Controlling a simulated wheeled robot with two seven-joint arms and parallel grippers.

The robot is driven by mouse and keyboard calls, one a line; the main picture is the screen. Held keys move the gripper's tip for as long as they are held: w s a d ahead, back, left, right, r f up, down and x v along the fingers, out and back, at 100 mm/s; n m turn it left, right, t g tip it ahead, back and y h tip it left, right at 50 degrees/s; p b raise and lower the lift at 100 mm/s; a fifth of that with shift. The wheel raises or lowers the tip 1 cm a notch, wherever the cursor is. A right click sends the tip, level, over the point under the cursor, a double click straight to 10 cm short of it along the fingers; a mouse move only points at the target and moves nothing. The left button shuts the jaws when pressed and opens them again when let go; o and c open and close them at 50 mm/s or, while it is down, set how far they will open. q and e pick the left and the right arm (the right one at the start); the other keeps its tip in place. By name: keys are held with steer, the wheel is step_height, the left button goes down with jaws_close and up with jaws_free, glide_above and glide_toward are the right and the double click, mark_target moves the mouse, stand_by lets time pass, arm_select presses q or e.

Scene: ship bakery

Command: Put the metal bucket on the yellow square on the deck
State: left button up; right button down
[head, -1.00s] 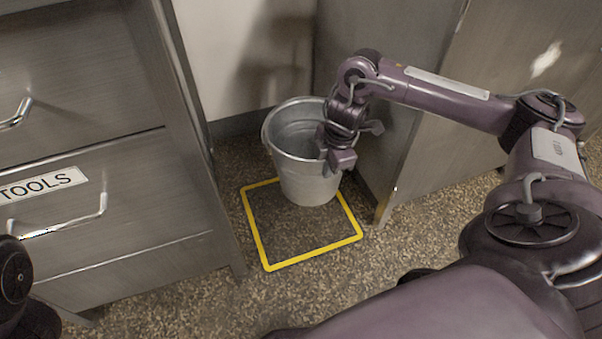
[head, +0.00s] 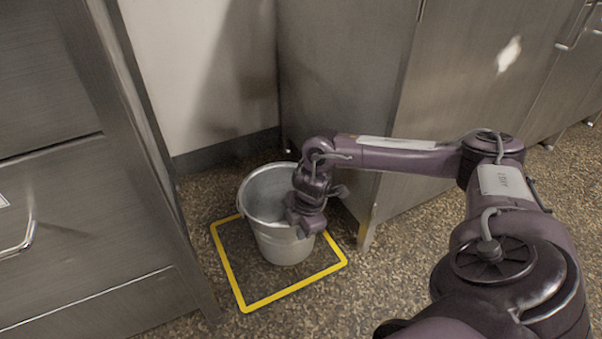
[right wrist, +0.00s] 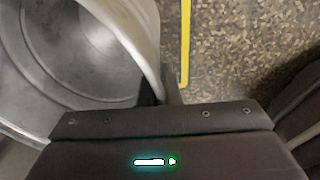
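The metal bucket (head: 265,238) stands roughly upright within the yellow square's outline (head: 228,265) in the head view, covering part of its back side. Whether its base touches the deck or hangs slightly above cannot be told. My right gripper (head: 304,222) is at the bucket's right rim, shut on its wall. In the right wrist view the bucket's wall (right wrist: 135,35) runs down to between the fingers (right wrist: 160,92), and a strip of the yellow outline (right wrist: 185,45) lies beyond it. My left gripper is not in view.
A metal drawer cabinet (head: 90,220) stands close on the left. A metal cabinet (head: 345,90) stands behind and right of the bucket, its lower corner near the square's right side. A pale wall (head: 200,80) is behind. Speckled deck (head: 385,265) is free at the front and right.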

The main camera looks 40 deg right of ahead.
step_height(320, 180, down, 3)
steer(key=shift+w+r+b, duration=0.1)
steer(key=shift+b, duration=0.55)
steer(key=shift+r, duration=0.1)
steer(key=c, duration=2)
jaws_free()
steer(key=shift+f, duration=0.2)
steer(key=o, duration=0.4)
steer(key=shift+c, duration=0.2)
